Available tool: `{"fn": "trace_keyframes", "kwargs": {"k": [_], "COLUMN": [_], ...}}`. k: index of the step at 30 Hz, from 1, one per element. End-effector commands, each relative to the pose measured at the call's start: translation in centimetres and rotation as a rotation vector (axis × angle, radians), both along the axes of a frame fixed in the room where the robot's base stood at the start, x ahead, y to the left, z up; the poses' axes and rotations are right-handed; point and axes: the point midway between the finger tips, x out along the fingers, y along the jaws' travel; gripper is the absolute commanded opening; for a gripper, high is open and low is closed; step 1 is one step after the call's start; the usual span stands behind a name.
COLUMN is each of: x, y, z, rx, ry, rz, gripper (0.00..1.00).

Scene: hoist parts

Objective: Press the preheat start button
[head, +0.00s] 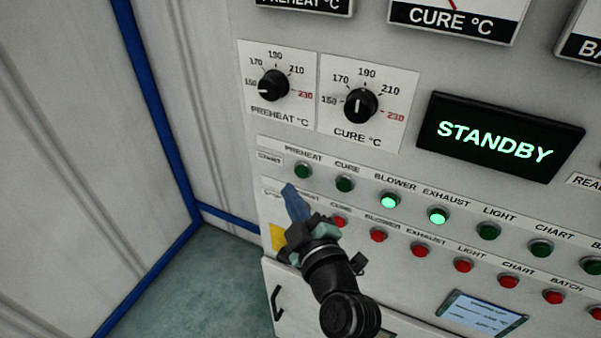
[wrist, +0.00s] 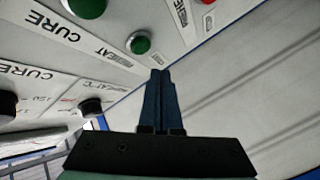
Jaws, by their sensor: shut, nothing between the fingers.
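The preheat start button (head: 303,170) is a dark green, unlit round button at the left end of the START row, under the PREHEAT label. It also shows in the wrist view (wrist: 138,42), just beyond and left of my fingertips. My gripper (head: 288,188) is shut and empty, its blue fingers pointing up at the panel. In the head view the tips are a little below and left of the button. I see no contact; the depth of the gap to the panel is hard to tell. My gripper hides the leftmost part of the red row below.
The green cure button (head: 344,184) sits close on the right, followed by lit blower (head: 390,201) and exhaust (head: 438,215) buttons. Red buttons run below. The preheat and cure knobs are above. A display (head: 497,140) reads STANDBY. A side wall stands left.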

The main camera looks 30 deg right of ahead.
Motion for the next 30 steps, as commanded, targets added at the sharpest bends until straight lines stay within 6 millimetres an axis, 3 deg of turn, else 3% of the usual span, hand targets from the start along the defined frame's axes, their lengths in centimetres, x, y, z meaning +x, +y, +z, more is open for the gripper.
{"fn": "trace_keyframes", "kwargs": {"k": [9,30], "x": [1.2,1.3], "y": [-1.5,-1.6], "z": [-0.2,-0.1], "rx": [0.000,0.000], "ry": [0.000,0.001], "rz": [0.001,0.001], "gripper": [0.00,0.00]}}
